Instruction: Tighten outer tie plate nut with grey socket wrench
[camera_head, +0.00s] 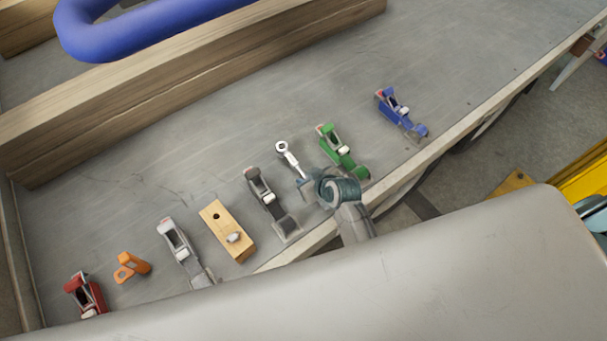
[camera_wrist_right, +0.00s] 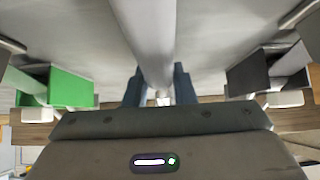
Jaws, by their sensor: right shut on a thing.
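A grey socket wrench (camera_head: 291,159) with a ring-shaped head shows in the head view, its ring toward the back of the grey deck. My right gripper (camera_head: 309,186) is shut on its near end. In the right wrist view the wrench's shaft (camera_wrist_right: 150,35) runs away between the two dark fingers of the same gripper (camera_wrist_right: 159,88). Whether the wrench touches the deck is unclear. I cannot make out the outer tie plate nut in either view. My left gripper is not in view.
A green plane-like tool (camera_head: 338,146) and a dark grey one (camera_head: 263,190) flank the wrench. A wooden block (camera_head: 222,222), a light grey tool (camera_head: 176,242), an orange piece (camera_head: 130,267), a red tool (camera_head: 84,293) and a blue tool (camera_head: 399,112) line the deck (camera_head: 255,95). Timber beams lie behind.

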